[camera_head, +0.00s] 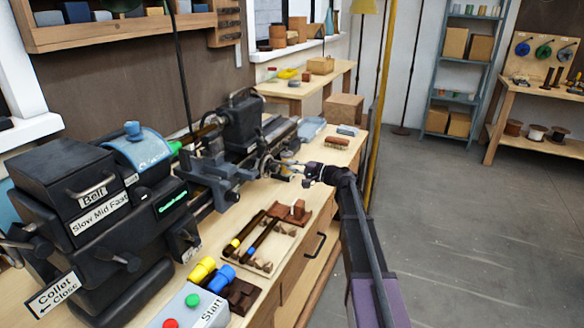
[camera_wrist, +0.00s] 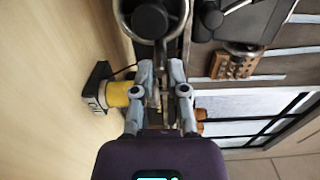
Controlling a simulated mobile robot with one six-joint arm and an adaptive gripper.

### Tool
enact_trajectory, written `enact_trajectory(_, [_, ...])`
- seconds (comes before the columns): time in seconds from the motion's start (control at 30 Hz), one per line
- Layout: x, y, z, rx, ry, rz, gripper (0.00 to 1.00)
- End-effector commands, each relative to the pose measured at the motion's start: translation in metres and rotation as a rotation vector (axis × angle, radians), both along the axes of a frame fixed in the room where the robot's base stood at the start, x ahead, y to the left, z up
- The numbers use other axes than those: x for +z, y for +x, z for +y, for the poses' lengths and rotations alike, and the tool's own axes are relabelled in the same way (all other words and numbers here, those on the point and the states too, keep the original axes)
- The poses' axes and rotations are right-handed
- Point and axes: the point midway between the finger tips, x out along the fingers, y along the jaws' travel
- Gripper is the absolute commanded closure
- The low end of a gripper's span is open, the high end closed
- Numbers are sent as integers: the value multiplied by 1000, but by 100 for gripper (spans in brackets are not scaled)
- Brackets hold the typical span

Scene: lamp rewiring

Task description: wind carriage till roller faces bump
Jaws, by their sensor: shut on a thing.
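The lathe's dark grey carriage (camera_head: 212,170) sits on the bed, in the middle of the head view. A round metal handwheel (camera_head: 266,166) is on its front side. It also shows at the top of the wrist view as a silver ring with a dark hub (camera_wrist: 152,18). My gripper (camera_head: 285,171) reaches in from the right at the handwheel. In the wrist view its fingers (camera_wrist: 160,85) are closed just below the wheel rim, on what looks like the handwheel's handle, mostly hidden between them. I cannot make out the roller or the bump faces.
The headstock (camera_head: 95,215) with its levers stands at the left. A tray of tools (camera_head: 270,235), yellow and blue cylinders and a start box (camera_head: 190,305) lie along the bench front. A brush (camera_head: 337,143) lies beyond my gripper. The floor at right is clear.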

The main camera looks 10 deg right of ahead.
Motion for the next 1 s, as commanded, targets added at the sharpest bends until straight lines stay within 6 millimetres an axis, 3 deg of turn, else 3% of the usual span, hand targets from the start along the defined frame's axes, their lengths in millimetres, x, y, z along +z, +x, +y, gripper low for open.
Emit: enact_trajectory(1.0, [13, -5, 5, 0, 2, 0, 100])
